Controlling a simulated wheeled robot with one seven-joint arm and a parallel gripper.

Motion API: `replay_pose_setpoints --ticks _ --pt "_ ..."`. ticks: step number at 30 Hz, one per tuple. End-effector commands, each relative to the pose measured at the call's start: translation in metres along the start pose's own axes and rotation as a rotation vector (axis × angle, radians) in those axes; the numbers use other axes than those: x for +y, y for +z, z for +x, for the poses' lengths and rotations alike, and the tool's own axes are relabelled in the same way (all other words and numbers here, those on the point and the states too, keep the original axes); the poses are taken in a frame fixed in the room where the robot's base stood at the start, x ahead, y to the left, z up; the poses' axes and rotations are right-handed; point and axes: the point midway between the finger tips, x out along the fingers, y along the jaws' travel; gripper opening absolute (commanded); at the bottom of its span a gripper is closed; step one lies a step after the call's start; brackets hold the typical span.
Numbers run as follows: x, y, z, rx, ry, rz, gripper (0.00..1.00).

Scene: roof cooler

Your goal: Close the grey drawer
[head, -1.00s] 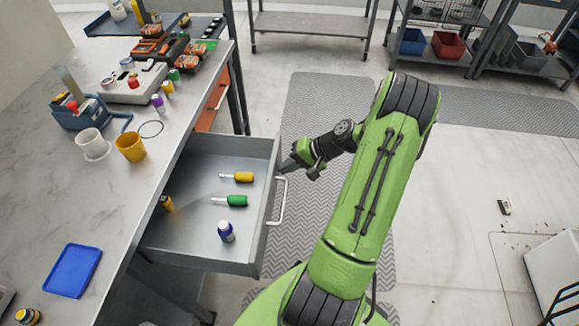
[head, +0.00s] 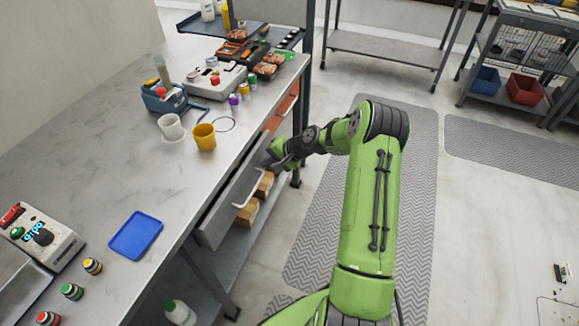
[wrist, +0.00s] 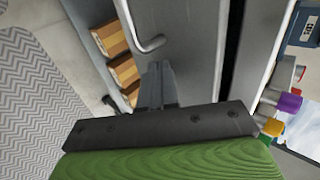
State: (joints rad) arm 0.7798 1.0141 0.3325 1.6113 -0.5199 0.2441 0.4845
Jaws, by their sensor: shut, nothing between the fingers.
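The grey drawer (head: 215,222) under the worktop is almost in, with its front standing only a little out from the table's edge. In the wrist view, its grey front (wrist: 190,50) has a dark gap beside it, on the worktop side. Its bar handle (head: 247,192) also shows in the wrist view (wrist: 137,35). My gripper (head: 268,158) is shut and empty at the far end of the drawer front. In the wrist view, its fingertips (wrist: 158,68) are against or very close to the front, beside the handle; I cannot tell contact for certain. The drawer's contents are hidden.
The worktop (head: 110,120) carries a white cup (head: 171,127), a yellow cup (head: 204,138) and a blue tray (head: 136,236). An orange drawer (head: 280,115) lies beyond the grey one. Cardboard boxes (head: 247,213) sit on the shelf below. The matted floor (head: 325,220) beside the table is clear.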

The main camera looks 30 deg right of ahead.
Motion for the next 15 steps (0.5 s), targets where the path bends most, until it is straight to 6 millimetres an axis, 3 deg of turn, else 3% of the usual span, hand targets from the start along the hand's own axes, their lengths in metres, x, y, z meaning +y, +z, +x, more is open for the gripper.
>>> replay_pose_setpoints --ticks 6,15 --pt "-0.024 0.0 0.026 -0.001 0.0 -0.002 0.0" --pt "-0.036 0.0 0.04 0.0 0.0 0.0 0.0"
